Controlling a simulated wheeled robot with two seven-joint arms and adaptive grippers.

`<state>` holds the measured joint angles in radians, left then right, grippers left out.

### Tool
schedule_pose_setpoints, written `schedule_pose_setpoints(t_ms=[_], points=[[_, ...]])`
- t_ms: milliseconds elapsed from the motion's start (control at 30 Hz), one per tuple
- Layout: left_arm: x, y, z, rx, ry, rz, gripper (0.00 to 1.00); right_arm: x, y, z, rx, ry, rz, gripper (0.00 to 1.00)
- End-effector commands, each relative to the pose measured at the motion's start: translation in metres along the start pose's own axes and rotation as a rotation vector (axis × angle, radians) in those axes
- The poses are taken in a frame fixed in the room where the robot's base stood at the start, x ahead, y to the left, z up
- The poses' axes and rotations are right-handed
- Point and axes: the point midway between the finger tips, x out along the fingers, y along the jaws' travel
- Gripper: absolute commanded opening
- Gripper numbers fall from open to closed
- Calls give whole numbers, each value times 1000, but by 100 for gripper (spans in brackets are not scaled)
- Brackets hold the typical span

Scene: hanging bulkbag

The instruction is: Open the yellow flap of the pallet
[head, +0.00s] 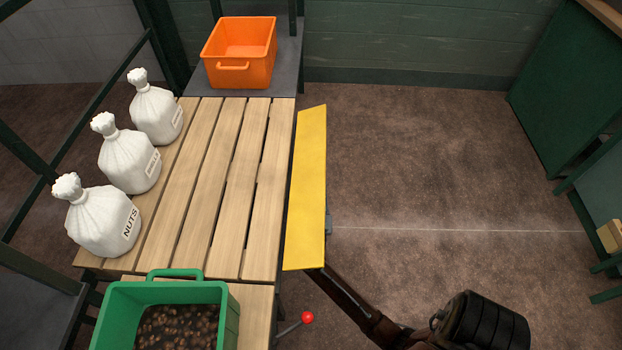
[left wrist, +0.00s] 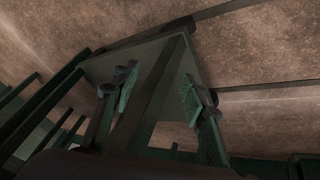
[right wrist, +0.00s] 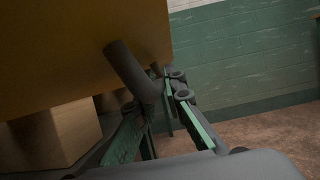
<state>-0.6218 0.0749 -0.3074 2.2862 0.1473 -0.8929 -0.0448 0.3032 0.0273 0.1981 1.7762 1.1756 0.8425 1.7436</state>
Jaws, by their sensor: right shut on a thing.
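The yellow flap (head: 307,190) is a long flat panel along the right edge of the slatted wooden pallet (head: 215,190). Its face shows from above, with a narrow gap to the slats. In the right wrist view the flap (right wrist: 70,45) fills the upper left. My right gripper (right wrist: 165,88) is shut on a dark round bar (right wrist: 130,70) just by the flap; in the head view my right arm comes from the lower right and the gripper is mostly hidden behind the flap. My left gripper (left wrist: 158,88) is open and empty, outside the head view.
Three white tied sacks (head: 130,160) stand along the pallet's left side. An orange crate (head: 240,70) is behind it and a green bin (head: 228,300) of nuts in front. A red-knobbed lever (head: 307,317) sticks out near the flap. Brown floor (head: 430,170) at right is clear.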

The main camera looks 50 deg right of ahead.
Motion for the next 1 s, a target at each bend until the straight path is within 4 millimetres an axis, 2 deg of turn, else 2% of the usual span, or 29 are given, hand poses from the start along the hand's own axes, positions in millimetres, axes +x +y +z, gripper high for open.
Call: schedule_pose_setpoints(t_ms=[600, 633, 700, 1000], points=[[5, 1, -2, -2, 18, 5, 40, -1, 2, -3, 0, 1, 4, 0], [5, 1, -2, -2, 18, 5, 40, -1, 2, -3, 0, 1, 4, 12], [5, 1, -2, -2, 18, 5, 40, -1, 2, -3, 0, 1, 4, 16], [4, 1, 0, -2, 13, 5, 40, -2, 0, -3, -1, 0, 0, 17]])
